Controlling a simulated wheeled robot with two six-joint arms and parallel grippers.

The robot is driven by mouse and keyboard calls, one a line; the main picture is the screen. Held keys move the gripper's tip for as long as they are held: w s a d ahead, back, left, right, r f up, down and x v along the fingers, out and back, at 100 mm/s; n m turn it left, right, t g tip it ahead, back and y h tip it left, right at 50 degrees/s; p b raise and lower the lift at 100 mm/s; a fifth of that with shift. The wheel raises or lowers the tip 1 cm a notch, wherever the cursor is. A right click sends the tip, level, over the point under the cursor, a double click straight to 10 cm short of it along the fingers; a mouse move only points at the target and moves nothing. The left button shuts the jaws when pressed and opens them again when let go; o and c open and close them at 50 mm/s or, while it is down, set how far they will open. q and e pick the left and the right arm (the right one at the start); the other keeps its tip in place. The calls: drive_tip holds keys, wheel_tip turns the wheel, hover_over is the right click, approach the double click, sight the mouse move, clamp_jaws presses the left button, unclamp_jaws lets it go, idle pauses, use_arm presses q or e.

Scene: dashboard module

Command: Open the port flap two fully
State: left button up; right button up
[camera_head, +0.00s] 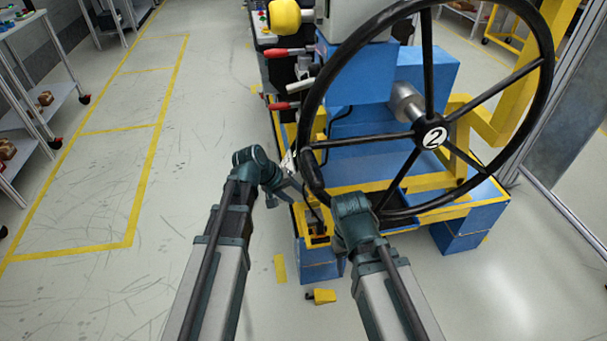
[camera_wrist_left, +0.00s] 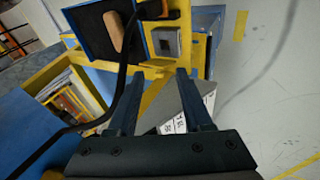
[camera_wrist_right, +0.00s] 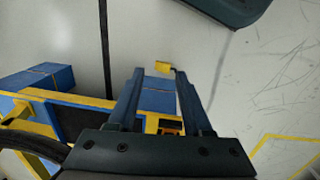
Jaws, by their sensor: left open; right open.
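I cannot make out for certain which part is port flap two. In the left wrist view a square grey metal port (camera_wrist_left: 166,42) sits in a yellow frame (camera_wrist_left: 150,70), beside a dark panel with a wooden-looking handle (camera_wrist_left: 116,32). My left gripper (camera_wrist_left: 158,72) is open and empty, its fingertips near the frame below the port. A grey part with a white label (camera_wrist_left: 182,122) lies under the fingers. My left gripper also shows in the head view (camera_head: 298,192), left of the wheel. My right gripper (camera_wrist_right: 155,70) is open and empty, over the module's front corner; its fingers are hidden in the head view.
A large black wheel marked 2 (camera_head: 433,137) stands close above both grippers. A yellow object (camera_head: 321,296) lies on the floor in front of the blue base (camera_head: 318,262). Floor at left is clear.

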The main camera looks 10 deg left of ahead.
sight(312, 201)
use_arm(q)
wheel_tip(312, 201, up, 7)
drive_tip(key=d+t+y+p, duration=0.1)
drive_tip(key=y+p, duration=0.2)
drive_tip(key=p, duration=0.2)
drive_tip(key=shift+s+d+y+p, duration=0.2)
drive_tip(key=shift+y+p, duration=0.1)
use_arm(e)
wheel_tip(312, 201, up, 8)
drive_tip(key=a, duration=0.1)
use_arm(q)
drive_tip(key=shift+f, duration=0.1)
drive_tip(key=b+x, duration=1.2)
drive_tip(key=x, duration=0.1)
drive_tip(key=shift+w+f, duration=0.25)
use_arm(e)
wheel_tip(312, 201, down, 12)
drive_tip(key=shift+f, duration=0.2)
use_arm(q)
clamp_jaws()
drive_tip(key=shift+r, duration=0.1)
